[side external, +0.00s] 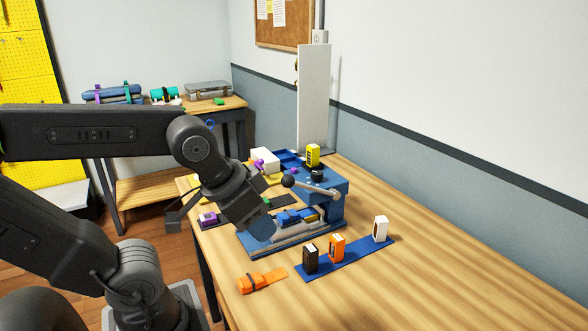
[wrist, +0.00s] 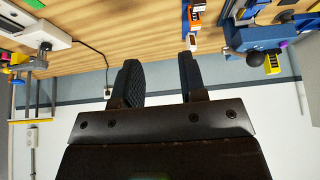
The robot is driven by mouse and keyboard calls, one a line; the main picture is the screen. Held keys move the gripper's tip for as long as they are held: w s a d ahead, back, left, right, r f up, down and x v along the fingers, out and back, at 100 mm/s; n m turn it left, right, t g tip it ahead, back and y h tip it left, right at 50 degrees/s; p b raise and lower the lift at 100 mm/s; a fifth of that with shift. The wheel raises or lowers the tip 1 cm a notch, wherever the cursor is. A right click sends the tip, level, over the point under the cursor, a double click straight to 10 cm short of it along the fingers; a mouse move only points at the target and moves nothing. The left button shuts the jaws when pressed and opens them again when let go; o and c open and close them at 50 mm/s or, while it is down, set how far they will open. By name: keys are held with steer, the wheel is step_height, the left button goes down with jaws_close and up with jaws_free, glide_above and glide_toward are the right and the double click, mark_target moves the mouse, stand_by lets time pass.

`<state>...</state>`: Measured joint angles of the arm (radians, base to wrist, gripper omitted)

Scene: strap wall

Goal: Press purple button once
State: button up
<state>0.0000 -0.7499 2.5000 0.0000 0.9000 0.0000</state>
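A small box with a purple part (side external: 208,219) sits near the table's left edge in the side view, left of my gripper. Another purple piece (side external: 259,165) shows by the white box at the back; I cannot tell which of them is the button. A purple bit (wrist: 284,44) also shows beside the blue machine in the wrist view, too small to make out. My gripper (side external: 262,230) is in front of the blue machine, tilted downward, and partly hides it. In the wrist view my gripper (wrist: 160,78) has its two dark fingers apart, with nothing between them.
The blue machine (side external: 325,190) has a lever with a black ball knob (side external: 288,182). A blue strip (side external: 350,258) carries black, orange and white boxes. An orange strap (side external: 262,280) lies near the front. The table's right side is clear. A tall white panel (side external: 314,98) stands behind.

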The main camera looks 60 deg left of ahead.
jaws_close()
stand_by(1.4)
